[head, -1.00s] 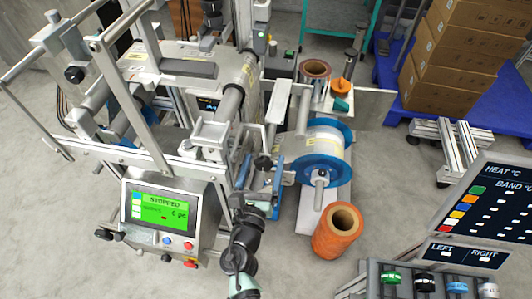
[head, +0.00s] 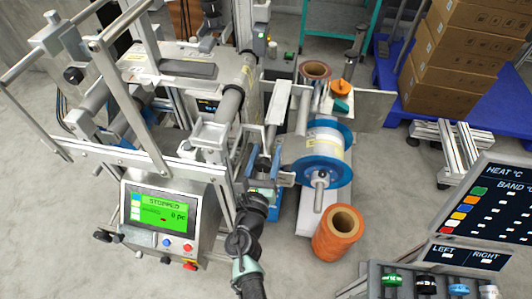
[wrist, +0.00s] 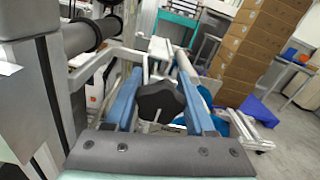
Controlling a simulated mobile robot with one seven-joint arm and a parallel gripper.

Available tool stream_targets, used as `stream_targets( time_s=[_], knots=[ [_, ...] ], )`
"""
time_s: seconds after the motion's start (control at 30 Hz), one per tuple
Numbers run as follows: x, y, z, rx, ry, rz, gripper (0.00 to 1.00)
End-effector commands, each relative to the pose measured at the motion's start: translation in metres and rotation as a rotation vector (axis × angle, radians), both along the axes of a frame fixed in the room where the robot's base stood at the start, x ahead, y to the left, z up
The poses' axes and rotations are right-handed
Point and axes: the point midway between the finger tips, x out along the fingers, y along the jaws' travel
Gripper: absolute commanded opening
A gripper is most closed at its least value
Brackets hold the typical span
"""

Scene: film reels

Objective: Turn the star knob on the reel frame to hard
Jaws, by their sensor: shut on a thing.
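The star knob (wrist: 158,102) is black with a lobed edge and shows between the two blue fingers of my gripper (wrist: 158,108) in the wrist view. My gripper is shut on the knob. In the head view my gripper (head: 264,168) is at the front of the reel frame, left of the blue-flanged reel (head: 340,172), and the knob is hard to make out there. No marking for the knob's setting can be read.
The machine with a green screen reading STOPPED (head: 163,212) stands to the left. An orange roll (head: 336,240) stands on the floor at front right. A dark panel (head: 490,210) and a rack of small rolls (head: 400,268) are at lower right. Boxes (head: 465,50) are behind.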

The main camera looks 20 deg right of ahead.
Motion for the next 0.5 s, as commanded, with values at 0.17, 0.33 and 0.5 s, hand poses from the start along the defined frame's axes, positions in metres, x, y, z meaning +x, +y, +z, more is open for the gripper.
stream_targets(
  time_s=[0.17,0.33,0.5],
  knots=[
    [0.0,0.0003,-0.0008,0.007,-0.005,0.0,0.0],
    [-0.0001,0.0001,-0.0051,0.164,-0.113,-0.002,0.0],
    [-0.0003,-0.0003,-0.003,0.319,-0.216,-0.002,0.0]
  ],
)
